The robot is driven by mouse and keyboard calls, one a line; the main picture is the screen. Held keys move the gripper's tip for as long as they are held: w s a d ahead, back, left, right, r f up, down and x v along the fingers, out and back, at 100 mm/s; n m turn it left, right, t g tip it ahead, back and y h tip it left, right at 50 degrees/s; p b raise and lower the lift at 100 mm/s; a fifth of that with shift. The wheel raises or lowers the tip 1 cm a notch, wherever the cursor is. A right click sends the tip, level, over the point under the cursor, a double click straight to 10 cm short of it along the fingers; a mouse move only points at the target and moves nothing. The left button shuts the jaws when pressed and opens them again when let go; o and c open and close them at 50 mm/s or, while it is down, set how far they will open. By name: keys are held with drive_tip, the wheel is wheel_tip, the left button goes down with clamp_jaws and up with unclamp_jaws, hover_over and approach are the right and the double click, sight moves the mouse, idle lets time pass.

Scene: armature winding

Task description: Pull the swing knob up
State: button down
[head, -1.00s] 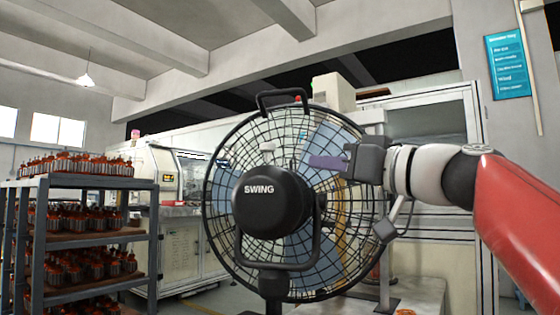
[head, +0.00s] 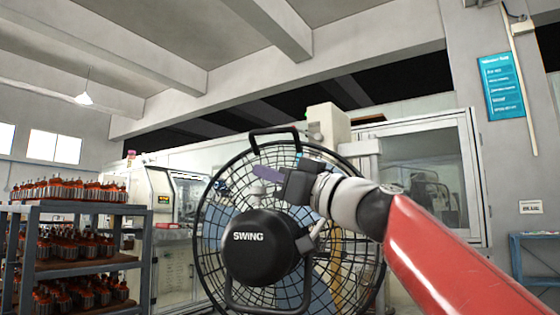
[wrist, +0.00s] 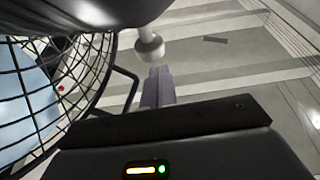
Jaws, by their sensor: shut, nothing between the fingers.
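The black fan (head: 262,247) has a round motor housing marked SWING in front of its wire cage. The pale swing knob (head: 254,189) stands on top of the housing on a short stem. In the wrist view the knob (wrist: 149,46) is a whitish round cap beside the dark housing. My gripper (head: 267,174) is shut and empty, close above and a little right of the knob in the head view. In the wrist view its fingertips (wrist: 158,80) point at the knob with a small gap; I cannot tell the exact distance.
The fan's wire cage (wrist: 85,75) and black top handle (head: 274,140) are close to my gripper. A shelf rack (head: 75,208) with several orange and metal parts stands at the left. A white machine (head: 165,205) is behind the fan.

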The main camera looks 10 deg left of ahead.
drive_tip(key=shift+f, duration=0.7)
drive_tip(key=shift+f, duration=0.1)
drive_tip(key=f+b, duration=0.1)
drive_tip(key=b, duration=0.1)
drive_tip(key=shift+f+b, duration=0.1)
drive_tip(key=shift+b, duration=0.25)
